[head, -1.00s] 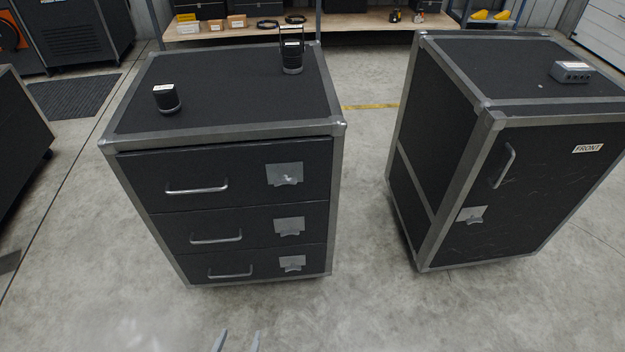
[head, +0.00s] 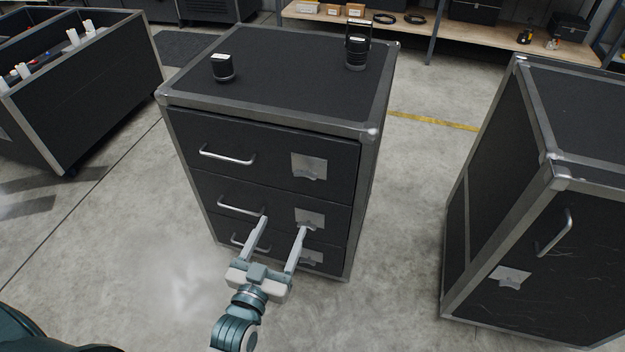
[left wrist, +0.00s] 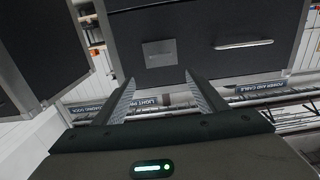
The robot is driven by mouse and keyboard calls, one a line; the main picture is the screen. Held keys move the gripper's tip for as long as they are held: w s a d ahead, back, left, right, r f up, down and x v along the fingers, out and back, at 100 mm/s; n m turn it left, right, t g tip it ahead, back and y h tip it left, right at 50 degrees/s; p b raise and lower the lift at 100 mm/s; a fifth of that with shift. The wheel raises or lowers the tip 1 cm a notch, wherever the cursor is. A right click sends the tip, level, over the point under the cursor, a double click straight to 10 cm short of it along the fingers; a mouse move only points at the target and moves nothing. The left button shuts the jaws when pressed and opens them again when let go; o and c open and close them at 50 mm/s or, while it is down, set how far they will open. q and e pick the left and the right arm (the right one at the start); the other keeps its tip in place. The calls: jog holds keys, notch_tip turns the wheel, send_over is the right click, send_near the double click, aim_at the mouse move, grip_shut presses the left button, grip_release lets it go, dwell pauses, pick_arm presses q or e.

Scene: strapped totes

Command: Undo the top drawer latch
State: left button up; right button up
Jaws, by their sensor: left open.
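The black drawer cabinet with grey edges (head: 182,98) has three drawers. Its top drawer (head: 270,148) is shut, with a bar handle (head: 228,158) at left and a latch on a grey plate (head: 309,167) at right. The latch lever's exact position is too small to tell. My left gripper (head: 284,223) is open and empty, in front of the lower drawers and below the top latch in the picture. Its fingers partly hide the lower handles and latches. The left wrist view shows a latch plate (left wrist: 160,53) beyond the open fingertips. My right gripper is not in view.
A black canister (head: 222,68) and a lantern-like item (head: 357,50) stand on the cabinet. Another black cabinet (head: 500,190) stands at right, an open tote (head: 90,100) at left. Clear floor (head: 410,200) lies between the cabinets.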

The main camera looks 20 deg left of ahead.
pick_arm(q)
jog(key=shift+a, duration=0.1)
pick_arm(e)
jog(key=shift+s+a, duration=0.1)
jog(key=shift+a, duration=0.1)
pick_arm(q)
jog(key=p, duration=0.2)
send_near(304, 177)
jog(key=w, duration=0.7)
jog(key=shift+w, duration=1)
jog(key=c, duration=0.9)
jog(key=shift+c, duration=0.8)
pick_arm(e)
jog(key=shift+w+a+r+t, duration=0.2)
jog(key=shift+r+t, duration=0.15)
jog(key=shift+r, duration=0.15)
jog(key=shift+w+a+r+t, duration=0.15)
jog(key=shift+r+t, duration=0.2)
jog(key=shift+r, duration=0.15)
